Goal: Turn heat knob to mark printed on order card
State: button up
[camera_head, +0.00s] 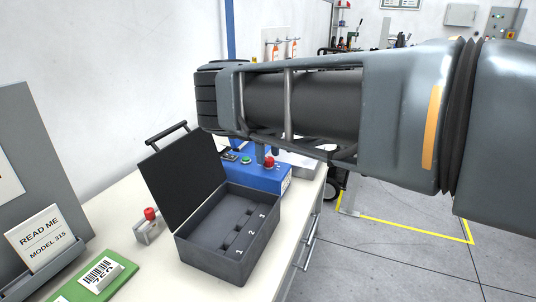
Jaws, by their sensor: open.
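My arm crosses the upper picture from the right.
An open black case (205,262) with numbered slots stands mid-table (118,205), its lid raised. A small grey block with a red top (150,214) is left of it. A green board (68,290) with a barcode card lies at front left. Open floor is at right.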

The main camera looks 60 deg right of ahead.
jog(key=shift+f, duration=0.6)
jog(key=c, duration=1.1)
